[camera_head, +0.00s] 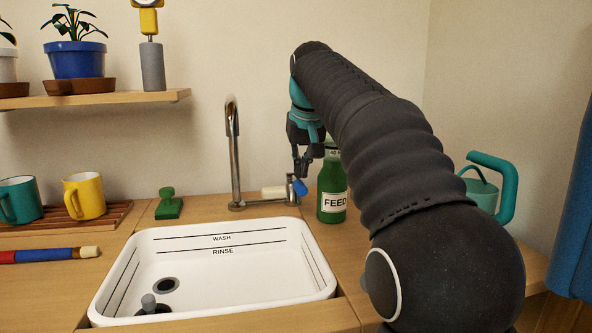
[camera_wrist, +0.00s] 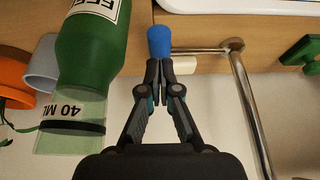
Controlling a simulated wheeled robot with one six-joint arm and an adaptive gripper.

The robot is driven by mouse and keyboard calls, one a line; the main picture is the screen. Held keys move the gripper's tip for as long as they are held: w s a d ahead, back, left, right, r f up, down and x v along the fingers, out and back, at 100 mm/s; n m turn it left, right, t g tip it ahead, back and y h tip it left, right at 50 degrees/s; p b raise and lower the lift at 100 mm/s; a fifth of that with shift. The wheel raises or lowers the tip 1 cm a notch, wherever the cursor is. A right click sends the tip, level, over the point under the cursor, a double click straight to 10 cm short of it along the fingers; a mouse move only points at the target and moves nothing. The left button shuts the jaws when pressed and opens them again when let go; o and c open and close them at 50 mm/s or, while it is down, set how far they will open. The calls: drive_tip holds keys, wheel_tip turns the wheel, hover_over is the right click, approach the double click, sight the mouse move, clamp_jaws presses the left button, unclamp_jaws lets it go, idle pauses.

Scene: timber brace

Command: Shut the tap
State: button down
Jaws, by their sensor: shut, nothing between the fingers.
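The chrome tap (camera_head: 234,155) stands behind the sink, its spout curving over at the top. It also shows in the wrist view (camera_wrist: 252,115). A blue tap handle (camera_head: 300,187) sits at the right end of its low pipe. My gripper (camera_head: 301,173) is shut and empty just above this handle. In the wrist view the blue handle (camera_wrist: 159,41) lies right beyond my closed fingertips (camera_wrist: 161,63). I cannot tell whether they touch. No water shows under the spout.
A green FEED bottle (camera_head: 331,190) stands close to the right of the handle. The white sink (camera_head: 110,280) is in front, with a dark drain and a grey plug. A green stamp-like object (camera_head: 168,204) and a yellow mug (camera_head: 84,194) are at left. A teal watering can (camera_head: 482,190) is at right.

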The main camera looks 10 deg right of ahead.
drive_tip(key=shift+r+p, duration=2.6)
drive_tip(key=shift+r, duration=0.35)
